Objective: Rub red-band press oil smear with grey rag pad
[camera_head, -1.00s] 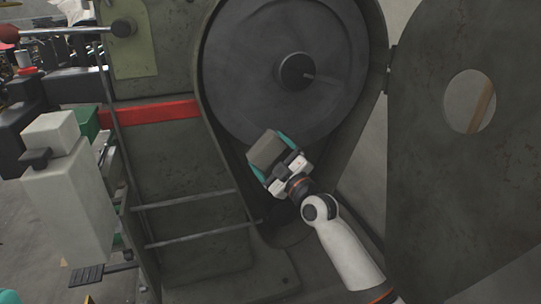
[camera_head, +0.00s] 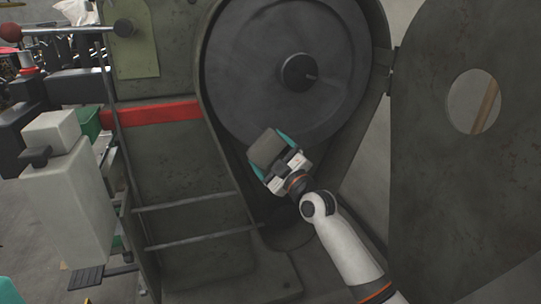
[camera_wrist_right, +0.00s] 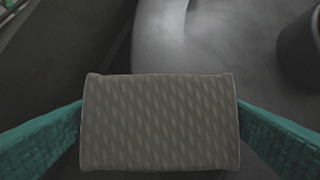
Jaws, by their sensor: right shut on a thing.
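The red-band press (camera_head: 180,170) is dark green-grey with a red band (camera_head: 165,112) across its frame. Its round dark flywheel (camera_head: 240,65) shows in an open housing. My right gripper (camera_head: 269,156) is shut on the grey rag pad (camera_head: 266,147) and holds it in front of the wheel's lower edge. The textured pad (camera_wrist_right: 160,122) lies between the two teal fingers in the right wrist view, with the wheel's rim beyond it. I cannot tell whether the pad touches the wheel. I see no clear oil smear. My left gripper is not in clear view; a teal bit shows at the bottom left.
The open guard door (camera_head: 440,190) with a round hole stands at the right. Two metal rails (camera_head: 190,201) run across the press front. A pale box-like unit (camera_head: 65,195) and a green bin (camera_head: 88,122) are at the left. The wheel's hub (camera_head: 298,72) sticks out.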

